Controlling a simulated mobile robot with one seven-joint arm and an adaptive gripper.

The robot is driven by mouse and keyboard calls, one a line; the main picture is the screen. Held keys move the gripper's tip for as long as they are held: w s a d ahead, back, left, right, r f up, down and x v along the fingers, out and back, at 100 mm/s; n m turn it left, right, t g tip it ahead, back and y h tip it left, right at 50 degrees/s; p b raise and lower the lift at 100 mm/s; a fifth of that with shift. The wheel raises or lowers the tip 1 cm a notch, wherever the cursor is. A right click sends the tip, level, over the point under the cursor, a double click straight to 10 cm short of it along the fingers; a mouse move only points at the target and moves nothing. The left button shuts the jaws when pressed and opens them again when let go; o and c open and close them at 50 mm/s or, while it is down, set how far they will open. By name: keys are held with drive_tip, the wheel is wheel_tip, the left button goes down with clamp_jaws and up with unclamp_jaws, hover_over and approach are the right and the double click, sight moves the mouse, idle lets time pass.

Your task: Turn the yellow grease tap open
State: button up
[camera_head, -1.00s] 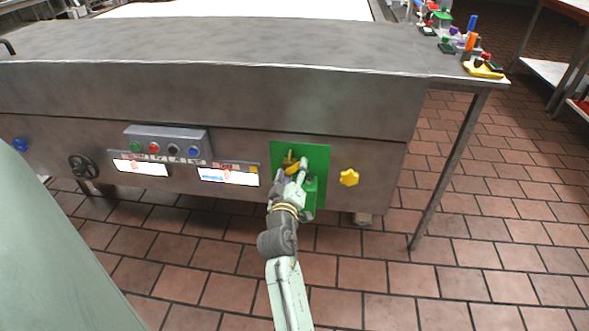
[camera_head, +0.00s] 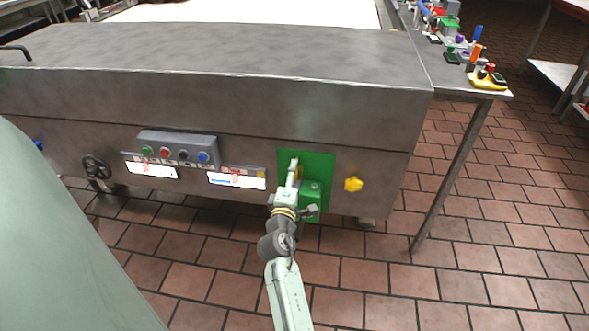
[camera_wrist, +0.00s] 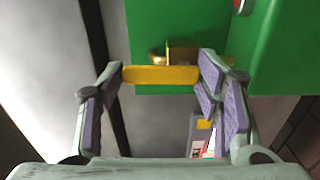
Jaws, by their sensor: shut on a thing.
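The yellow grease tap handle (camera_wrist: 160,75) is a flat bar lying across the wrist view, in front of a green panel (camera_wrist: 180,30). A brass-coloured fitting (camera_wrist: 158,57) shows just behind it. My gripper (camera_wrist: 161,82) is shut on the handle, with one finger at each end of the bar. In the head view, my gripper (camera_head: 294,178) is at the green panel (camera_head: 320,160) on the machine's front. Only a thin yellow part of the tap (camera_head: 299,173) shows there; my gripper hides the rest.
A green box (camera_head: 311,197) sits just right of my gripper. A yellow star-shaped knob (camera_head: 353,184) is farther right. A button box (camera_head: 180,148), two white displays and a dark handwheel (camera_head: 96,167) are to the left. The tiled floor in front is clear.

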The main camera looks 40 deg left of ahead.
drive_tip(key=shift+r+n, duration=0.1)
drive_tip(key=shift+n, duration=0.2)
drive_tip(key=o, duration=1.2)
drive_tip(key=shift+c, duration=0.2)
drive_tip(key=shift+s, duration=0.1)
drive_tip(key=v, duration=1.2)
drive_tip(key=shift+a, duration=0.1)
